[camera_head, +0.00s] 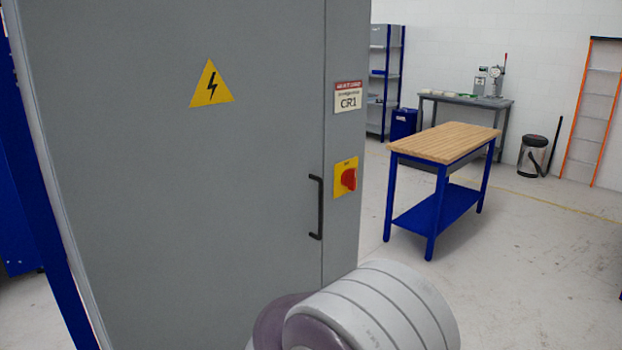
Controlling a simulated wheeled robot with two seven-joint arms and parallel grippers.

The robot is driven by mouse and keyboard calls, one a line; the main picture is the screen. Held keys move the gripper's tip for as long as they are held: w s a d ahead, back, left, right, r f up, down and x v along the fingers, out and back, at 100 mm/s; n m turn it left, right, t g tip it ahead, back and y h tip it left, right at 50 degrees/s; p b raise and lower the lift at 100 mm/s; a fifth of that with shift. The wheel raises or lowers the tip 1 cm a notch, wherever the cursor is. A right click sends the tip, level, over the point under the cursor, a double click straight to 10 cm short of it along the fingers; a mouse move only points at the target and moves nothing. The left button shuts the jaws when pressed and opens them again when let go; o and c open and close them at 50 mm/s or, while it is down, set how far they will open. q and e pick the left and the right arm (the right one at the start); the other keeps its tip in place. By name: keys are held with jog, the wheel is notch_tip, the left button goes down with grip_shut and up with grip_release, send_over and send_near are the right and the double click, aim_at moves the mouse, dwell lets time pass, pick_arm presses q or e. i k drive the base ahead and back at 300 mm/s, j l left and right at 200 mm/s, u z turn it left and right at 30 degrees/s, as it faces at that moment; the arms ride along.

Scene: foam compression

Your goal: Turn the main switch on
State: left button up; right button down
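The main switch is a red rotary knob (349,180) on a yellow plate (340,187). It sits on the narrow right part of a tall grey cabinet (150,190), close in front of me. The knob's exact angle is too small to tell. A white arm link of mine is at the bottom centre, below the switch and apart from it. Neither of my grippers shows in this view.
A black door handle (316,207) is left of the switch. A warning triangle (212,85) and a label (348,97) mark the cabinet. A blue workbench (436,150) with a wooden top stands right. Floor (530,260) on the right is clear.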

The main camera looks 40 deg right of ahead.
aim_at(349, 177)
jog(key=z, duration=1.65)
jog(key=i+l, duration=0.15)
